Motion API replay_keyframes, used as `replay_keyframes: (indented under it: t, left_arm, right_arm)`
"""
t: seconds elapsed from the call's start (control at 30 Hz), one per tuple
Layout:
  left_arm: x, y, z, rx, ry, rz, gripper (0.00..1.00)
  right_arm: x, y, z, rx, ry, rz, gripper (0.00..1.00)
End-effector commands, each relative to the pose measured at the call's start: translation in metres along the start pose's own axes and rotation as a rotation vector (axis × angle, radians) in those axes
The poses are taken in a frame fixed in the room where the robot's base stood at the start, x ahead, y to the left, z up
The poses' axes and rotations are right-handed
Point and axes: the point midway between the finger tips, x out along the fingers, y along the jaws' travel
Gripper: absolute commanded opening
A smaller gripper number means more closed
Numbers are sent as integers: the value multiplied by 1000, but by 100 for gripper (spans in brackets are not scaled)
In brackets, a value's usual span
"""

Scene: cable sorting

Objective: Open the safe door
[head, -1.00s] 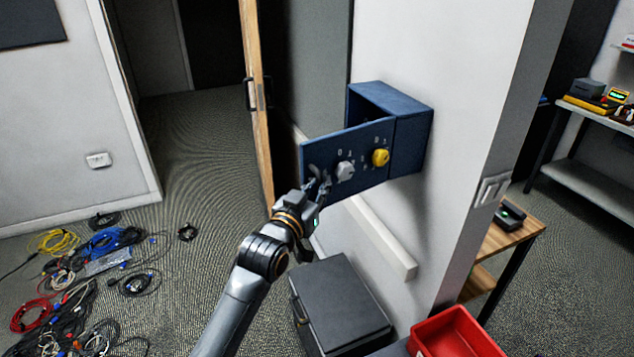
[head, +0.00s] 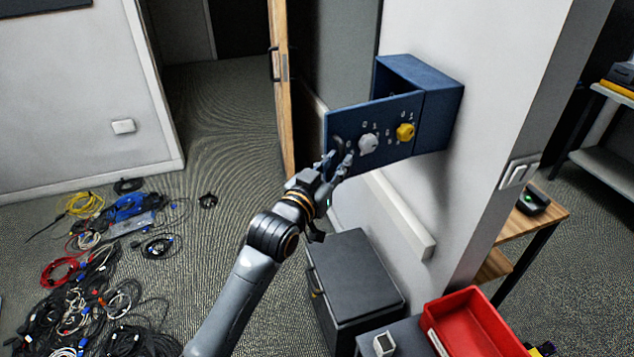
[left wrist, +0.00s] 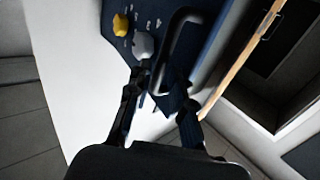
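The blue safe (head: 440,82) is fixed to the white wall. Its door (head: 385,112) stands swung out to the left, with a dark gap behind its top edge. The door carries a grey knob (head: 368,144), a yellow knob (head: 405,132) and a dark bar handle (head: 337,146) near its free edge. The handle (left wrist: 172,45) also shows in the left wrist view. My left gripper (head: 338,167) is just below and in front of the handle. In the left wrist view its two fingers (left wrist: 160,105) are apart with nothing held between them. My right gripper is not in view.
A dark grey cabinet (head: 355,275) stands below the safe. A red bin (head: 475,325) is at lower right. A wooden door edge (head: 283,90) stands left of the safe.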

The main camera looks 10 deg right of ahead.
Motion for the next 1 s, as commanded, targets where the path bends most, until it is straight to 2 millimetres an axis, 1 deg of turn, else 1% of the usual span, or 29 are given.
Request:
replay_keyframes:
  t: [0.03,0.3,0.4,0.5,0.7,1.0]
  left_arm:
    - [-11,-1,1,1,0,-2,22]
    - [-62,-3,2,1,-1,-3,22]
    - [-77,-3,2,1,-2,-4,22]
    - [-87,-4,1,1,-1,-4,22]
    - [-96,-4,1,1,-1,-4,22]
    - [-96,-3,1,1,-1,-4,22]
  right_arm:
    - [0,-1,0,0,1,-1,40]
    - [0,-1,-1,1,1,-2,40]
    - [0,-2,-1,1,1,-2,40]
    - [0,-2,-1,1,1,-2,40]
    - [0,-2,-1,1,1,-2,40]
    - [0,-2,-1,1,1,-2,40]
